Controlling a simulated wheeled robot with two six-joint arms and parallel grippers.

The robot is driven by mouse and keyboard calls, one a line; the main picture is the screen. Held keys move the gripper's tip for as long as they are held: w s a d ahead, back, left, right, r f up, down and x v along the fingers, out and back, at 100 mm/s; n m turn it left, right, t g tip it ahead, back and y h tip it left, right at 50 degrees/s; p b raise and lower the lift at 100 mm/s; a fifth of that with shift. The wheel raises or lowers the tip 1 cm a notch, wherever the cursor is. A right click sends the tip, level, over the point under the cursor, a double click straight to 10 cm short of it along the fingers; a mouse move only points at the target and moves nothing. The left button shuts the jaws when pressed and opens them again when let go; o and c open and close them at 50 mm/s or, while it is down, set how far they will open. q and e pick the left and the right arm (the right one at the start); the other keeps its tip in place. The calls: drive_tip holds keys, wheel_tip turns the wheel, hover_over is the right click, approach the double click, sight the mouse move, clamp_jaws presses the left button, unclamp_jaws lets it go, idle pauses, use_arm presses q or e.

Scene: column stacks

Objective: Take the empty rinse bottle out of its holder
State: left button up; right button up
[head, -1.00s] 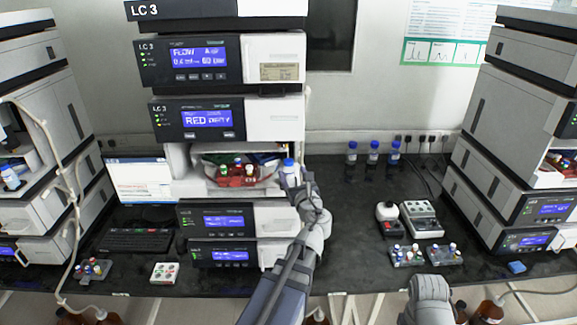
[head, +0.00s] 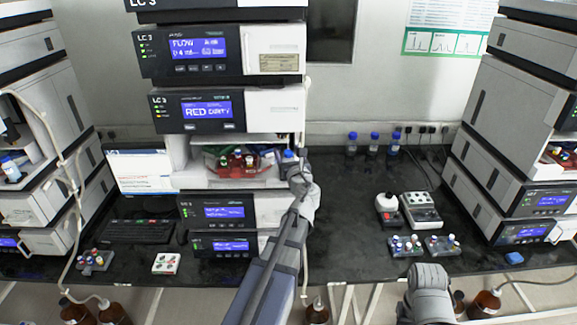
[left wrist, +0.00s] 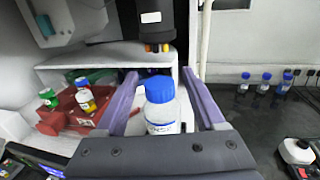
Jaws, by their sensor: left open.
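The rinse bottle (left wrist: 162,108) is small and clear, with a blue cap and a white label. It stands upright in the left wrist view, in front of the open bay of the middle instrument stack. In the head view its blue cap (head: 288,154) shows just beyond my left gripper (head: 297,172). The left gripper is open, and its two purple fingers (left wrist: 164,100) reach forward on either side of the bottle, with gaps visible. The bottle's base and its holder are hidden behind the gripper body. My right forearm shows at the bottom right, but its gripper does not.
A red tray (left wrist: 72,112) with small vials sits in the bay left of the bottle. A dark needle unit (left wrist: 154,22) hangs above, just behind it. Several blue-capped bottles (head: 373,145) stand at the back of the black bench (head: 340,215), which has clear room right of the stack.

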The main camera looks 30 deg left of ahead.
use_arm(q)
drive_tip(key=shift+x, duration=1)
drive_tip(key=shift+d, duration=0.1)
drive_tip(key=shift+c, duration=0.7)
clamp_jaws()
